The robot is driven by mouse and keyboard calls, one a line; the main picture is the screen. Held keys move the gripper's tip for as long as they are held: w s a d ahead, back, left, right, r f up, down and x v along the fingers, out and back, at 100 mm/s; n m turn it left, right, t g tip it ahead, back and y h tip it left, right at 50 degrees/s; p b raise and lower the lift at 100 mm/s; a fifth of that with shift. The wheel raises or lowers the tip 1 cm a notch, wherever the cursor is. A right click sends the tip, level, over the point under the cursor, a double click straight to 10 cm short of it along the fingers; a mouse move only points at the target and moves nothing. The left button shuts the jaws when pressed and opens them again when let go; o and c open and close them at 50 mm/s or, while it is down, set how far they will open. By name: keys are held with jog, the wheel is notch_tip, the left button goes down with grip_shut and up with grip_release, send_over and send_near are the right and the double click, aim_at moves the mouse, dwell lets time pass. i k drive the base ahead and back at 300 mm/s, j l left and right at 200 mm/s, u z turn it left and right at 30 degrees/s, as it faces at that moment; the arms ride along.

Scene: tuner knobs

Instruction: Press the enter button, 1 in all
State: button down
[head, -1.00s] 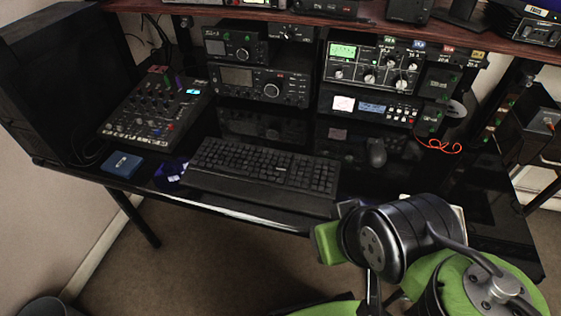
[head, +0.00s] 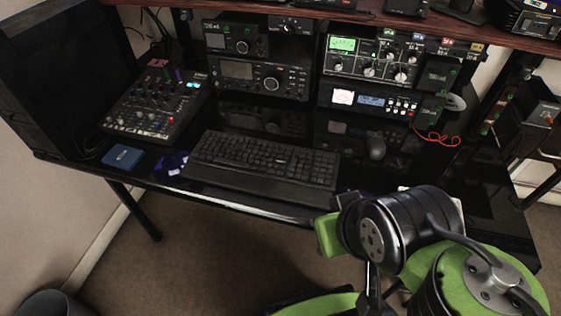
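A black keyboard (head: 265,162) lies on the glossy dark desk (head: 240,208), near its front edge. A tuner unit (head: 372,103) with a small blue display and several small buttons stands at the back right, under a larger knobbed unit (head: 385,60). Key and button labels are too small to read, so I cannot tell which one is enter. My arm's black and green links fill the lower right, in front of the desk's edge and apart from the keyboard and the tuner. My gripper's fingers do not show.
Radios (head: 262,77) stand at the back centre. A bin (head: 52,304) stands on the floor at lower left.

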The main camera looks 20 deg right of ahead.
aim_at(279, 161)
jog(key=i+j, duration=0.15)
jog(key=j, duration=0.2)
jog(key=i+j+u, duration=0.1)
jog(key=i+j, duration=0.25)
jog(key=j, duration=0.3)
